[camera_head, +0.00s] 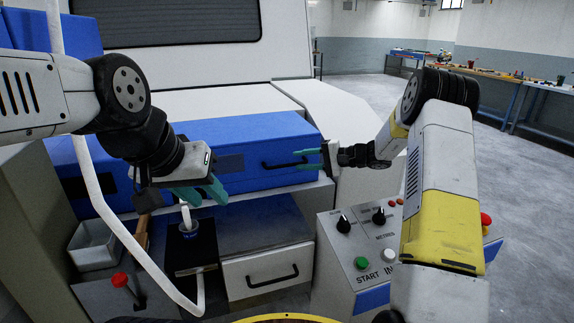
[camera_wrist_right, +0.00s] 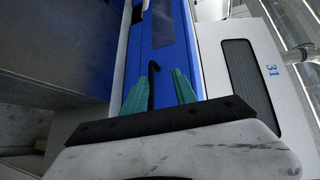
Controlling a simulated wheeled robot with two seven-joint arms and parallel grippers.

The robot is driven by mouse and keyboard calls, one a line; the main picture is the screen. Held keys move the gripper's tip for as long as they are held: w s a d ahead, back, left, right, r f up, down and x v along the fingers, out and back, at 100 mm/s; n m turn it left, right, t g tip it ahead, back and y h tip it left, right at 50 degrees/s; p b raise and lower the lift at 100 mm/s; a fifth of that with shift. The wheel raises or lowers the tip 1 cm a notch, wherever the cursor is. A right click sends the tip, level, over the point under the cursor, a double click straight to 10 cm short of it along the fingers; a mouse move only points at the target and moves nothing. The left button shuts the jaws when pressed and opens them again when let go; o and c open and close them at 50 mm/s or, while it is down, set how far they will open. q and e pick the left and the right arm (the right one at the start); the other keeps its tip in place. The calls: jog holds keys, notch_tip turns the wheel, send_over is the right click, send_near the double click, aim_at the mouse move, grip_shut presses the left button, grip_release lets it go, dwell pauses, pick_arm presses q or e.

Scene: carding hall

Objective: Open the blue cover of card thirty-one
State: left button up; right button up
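The blue cover (camera_head: 235,135) is a long blue box front on the white machine, lying shut as far as I can see. Its black bar handle (camera_head: 284,164) is near the right end; the handle also shows in the right wrist view (camera_wrist_right: 153,82). My right gripper (camera_head: 303,159) is open, its teal fingers pointing left at the handle. In the right wrist view, the handle lies between the line of the two fingers (camera_wrist_right: 160,88), with no clear contact. My left gripper (camera_head: 207,191) hangs in front of the cover's left part, its teal fingers apart and empty.
A blue "31" (camera_wrist_right: 271,69) marks the white machine panel. A control panel (camera_head: 350,255) with knobs and buttons stands below my right arm.

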jog(key=m+t, duration=0.1)
jog(key=t, duration=0.1)
send_near(287, 165)
jog(key=w+a, duration=0.2)
jog(key=shift+w+a+f+y, duration=0.15)
jog(key=shift+f+y, duration=0.15)
jog(key=shift+f, duration=0.3)
jog(key=shift+m, duration=0.3)
jog(key=x, duration=0.7)
jog(key=shift+a, duration=0.1)
grip_shut()
